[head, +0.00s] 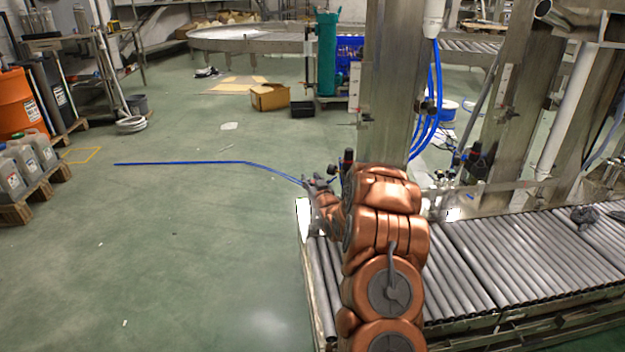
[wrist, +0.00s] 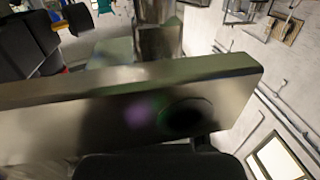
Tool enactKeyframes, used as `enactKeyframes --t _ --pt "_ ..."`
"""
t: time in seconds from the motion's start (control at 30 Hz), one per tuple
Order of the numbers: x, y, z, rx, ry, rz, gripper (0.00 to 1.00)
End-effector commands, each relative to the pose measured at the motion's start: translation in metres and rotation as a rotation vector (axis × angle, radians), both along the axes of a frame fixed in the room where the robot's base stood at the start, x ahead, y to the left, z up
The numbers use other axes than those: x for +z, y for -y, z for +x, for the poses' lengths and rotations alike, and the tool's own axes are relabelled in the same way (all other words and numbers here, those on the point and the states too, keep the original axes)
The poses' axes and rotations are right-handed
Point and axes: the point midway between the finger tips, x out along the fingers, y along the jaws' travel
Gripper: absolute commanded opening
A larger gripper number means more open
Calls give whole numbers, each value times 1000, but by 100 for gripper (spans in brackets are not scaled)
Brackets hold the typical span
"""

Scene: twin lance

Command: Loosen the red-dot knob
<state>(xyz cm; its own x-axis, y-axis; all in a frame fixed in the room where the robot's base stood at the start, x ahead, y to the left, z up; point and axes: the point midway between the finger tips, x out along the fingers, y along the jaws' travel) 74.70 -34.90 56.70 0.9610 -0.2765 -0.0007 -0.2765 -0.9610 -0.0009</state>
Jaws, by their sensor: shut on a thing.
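My gripper (head: 315,184) is at the end of my copper-coloured arm, by the left end of the roller conveyor. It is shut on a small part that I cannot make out. In the wrist view a blurred metal bar (wrist: 100,97) crosses the picture, with a dark round spot near its right end. A black part lies below it, and black blocks (wrist: 25,45) with a small red patch show at upper left. I cannot make out a knob with a red dot. A black upright fitting with a reddish mark (head: 348,157) stands just behind my arm.
The roller conveyor (head: 530,255) fills the right front. A steel column (head: 390,90) with blue hoses (head: 433,100) stands behind my arm. Jugs (head: 30,150) on pallets stand far left.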

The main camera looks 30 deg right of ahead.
Motion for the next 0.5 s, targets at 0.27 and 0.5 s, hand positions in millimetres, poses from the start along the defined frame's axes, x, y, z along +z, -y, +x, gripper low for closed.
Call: enactKeyframes --t 0.27,0.5 --pt "4 -2 0 194 -7 0 0" --pt "5 -5 0 338 -3 1 0"
